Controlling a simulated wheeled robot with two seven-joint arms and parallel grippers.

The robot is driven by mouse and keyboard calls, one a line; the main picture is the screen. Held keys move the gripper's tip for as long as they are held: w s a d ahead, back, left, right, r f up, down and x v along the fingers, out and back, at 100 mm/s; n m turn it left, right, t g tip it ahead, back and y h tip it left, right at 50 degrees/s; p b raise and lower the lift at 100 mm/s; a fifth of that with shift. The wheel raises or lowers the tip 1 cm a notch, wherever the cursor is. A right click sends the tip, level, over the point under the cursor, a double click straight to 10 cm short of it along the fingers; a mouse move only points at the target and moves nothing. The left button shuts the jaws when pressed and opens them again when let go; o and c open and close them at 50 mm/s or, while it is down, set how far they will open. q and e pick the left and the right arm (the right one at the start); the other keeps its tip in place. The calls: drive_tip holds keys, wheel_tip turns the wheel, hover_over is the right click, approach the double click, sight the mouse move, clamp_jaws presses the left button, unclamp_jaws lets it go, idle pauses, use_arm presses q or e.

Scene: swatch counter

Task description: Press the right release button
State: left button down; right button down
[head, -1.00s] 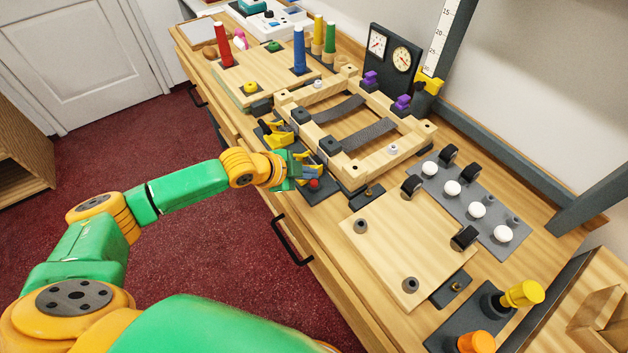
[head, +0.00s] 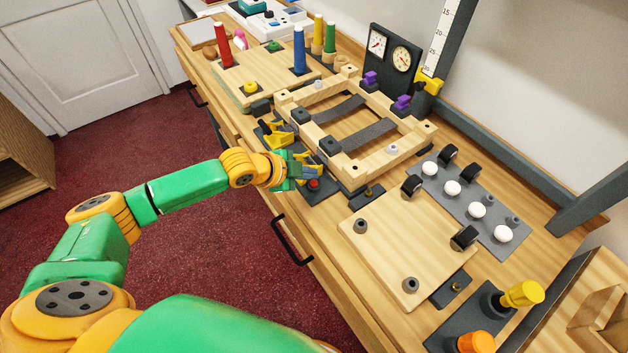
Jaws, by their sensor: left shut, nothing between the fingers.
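A red button (head: 314,184) sits on a dark plate (head: 322,194) at the front edge of the counter, before the near corner of a wooden frame (head: 356,178). My left gripper (head: 312,173) is shut and empty. Its fingertips are right at the red button, partly in front of it. I cannot tell whether they touch it or whether it is pushed down. A yellow lever-like part (head: 278,137) stands on a dark base just behind my left gripper. My right gripper is not in view.
The wooden frame carries two dark straps (head: 368,134). A wooden board (head: 405,245) lies to the right, with a grey plate of white knobs (head: 477,209) beyond. Colored posts (head: 299,50) and two dials (head: 390,50) stand farther back. A drawer handle (head: 290,240) juts out below the counter edge.

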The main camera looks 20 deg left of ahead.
use_arm(q)
drive_tip(key=shift+f, duration=0.1)
drive_tip(key=shift+f, duration=0.3)
drive_tip(key=shift+f+b, duration=0.5)
drive_tip(key=shift+f, duration=0.05)
idle(0.8)
idle(0.3)
drive_tip(key=shift+r+p, duration=0.95)
drive_tip(key=shift+p, duration=0.05)
wheel_tip(320, 180, up, 5)
drive_tip(key=p, duration=0.5)
